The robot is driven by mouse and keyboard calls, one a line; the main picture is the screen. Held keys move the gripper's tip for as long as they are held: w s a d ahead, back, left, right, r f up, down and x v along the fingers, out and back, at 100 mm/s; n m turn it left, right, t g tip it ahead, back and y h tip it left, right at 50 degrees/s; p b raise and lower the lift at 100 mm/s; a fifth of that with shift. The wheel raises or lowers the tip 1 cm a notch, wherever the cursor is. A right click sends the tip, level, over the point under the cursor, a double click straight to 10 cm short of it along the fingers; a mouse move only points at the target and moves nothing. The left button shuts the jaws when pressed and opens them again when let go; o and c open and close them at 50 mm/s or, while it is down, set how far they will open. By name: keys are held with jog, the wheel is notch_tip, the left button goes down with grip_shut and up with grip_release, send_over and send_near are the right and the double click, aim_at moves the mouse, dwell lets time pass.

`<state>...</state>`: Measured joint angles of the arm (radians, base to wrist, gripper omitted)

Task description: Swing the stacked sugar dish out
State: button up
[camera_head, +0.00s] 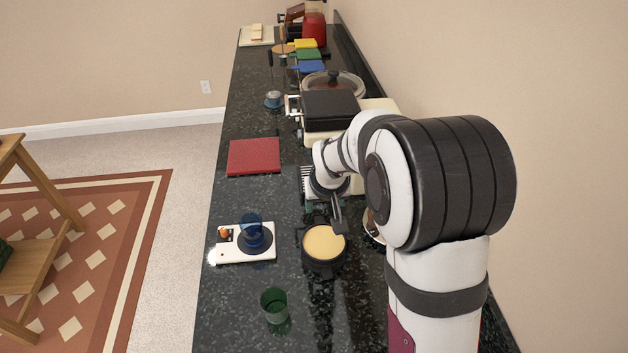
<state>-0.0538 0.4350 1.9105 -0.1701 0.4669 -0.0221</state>
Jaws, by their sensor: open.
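My gripper (338,220) is open, pointing down over the black counter (245,190). It is by the upper right edge of a round dark pan-like dish with a pale yellow top (323,243); I cannot tell whether they touch. A brown and white item (373,228) is right of the gripper, mostly hidden behind my arm. I cannot tell for sure which thing is the stacked sugar dish. A white board (262,256) to the left bears a dark round disc with a blue glass (252,228) on it, and a small orange item (225,234).
A green glass (274,304) stands near the front. A red mat (254,156) lies farther back. A black and cream appliance (330,108), a lidded pot (333,83) and several coloured boards (308,55) line the back. The wall bounds the right. Counter is clear between mat and white board.

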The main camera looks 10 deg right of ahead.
aim_at(320, 219)
jog(key=x, duration=0.9)
jog(key=shift+w+f, duration=0.1)
jog(key=shift+f, duration=0.2)
grip_shut()
dwell(0.8)
